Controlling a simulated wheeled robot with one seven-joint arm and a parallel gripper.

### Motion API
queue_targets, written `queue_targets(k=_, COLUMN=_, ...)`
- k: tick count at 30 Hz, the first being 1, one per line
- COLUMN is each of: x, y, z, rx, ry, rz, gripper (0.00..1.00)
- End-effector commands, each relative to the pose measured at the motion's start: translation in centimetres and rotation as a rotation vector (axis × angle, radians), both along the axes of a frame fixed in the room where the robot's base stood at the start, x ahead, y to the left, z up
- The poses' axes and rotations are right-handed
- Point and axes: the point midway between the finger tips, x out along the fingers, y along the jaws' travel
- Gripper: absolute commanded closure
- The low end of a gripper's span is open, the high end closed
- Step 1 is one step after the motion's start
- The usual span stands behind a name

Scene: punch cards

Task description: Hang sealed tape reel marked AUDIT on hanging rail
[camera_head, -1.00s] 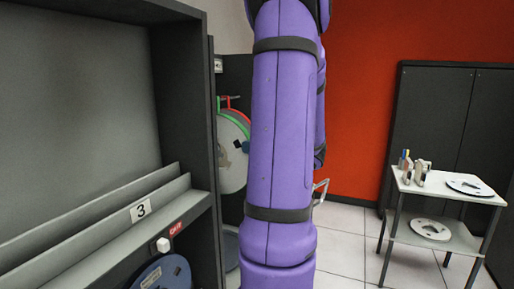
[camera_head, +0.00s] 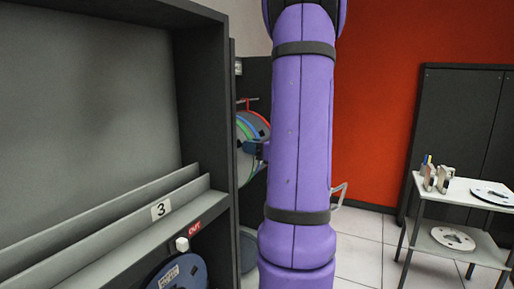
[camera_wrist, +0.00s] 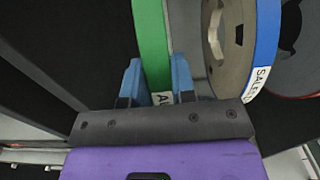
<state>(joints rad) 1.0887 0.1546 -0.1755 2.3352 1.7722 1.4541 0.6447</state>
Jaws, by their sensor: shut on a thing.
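A reel with a green rim band (camera_wrist: 152,42) is between my gripper's blue fingers (camera_wrist: 157,82) in the wrist view. The visible start of its label (camera_wrist: 162,98) reads "A"; the rest is hidden by my gripper. In the head view my gripper (camera_head: 256,148) is at the green-banded reel (camera_head: 243,147), partly behind my purple arm. A red hanging rail part (camera_head: 248,102) shows just above the reels. Whether the green-banded reel touches the rail cannot be told.
A blue-banded reel marked SALES (camera_wrist: 265,50) hangs close to the right of the held reel, with a red-edged reel (camera_wrist: 298,75) beyond it. A dark cabinet (camera_head: 208,110) with a ledge marked 3 stands left. A white table (camera_head: 462,190) with reels stands right.

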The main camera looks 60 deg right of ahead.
Motion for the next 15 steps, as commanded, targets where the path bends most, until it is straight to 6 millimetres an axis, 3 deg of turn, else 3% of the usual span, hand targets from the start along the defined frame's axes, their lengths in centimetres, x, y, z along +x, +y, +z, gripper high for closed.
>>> queue_targets(k=15, x=3.2, y=0.3, z=0.1, rx=-0.001, ry=-0.002, rz=0.001, gripper=1.00)
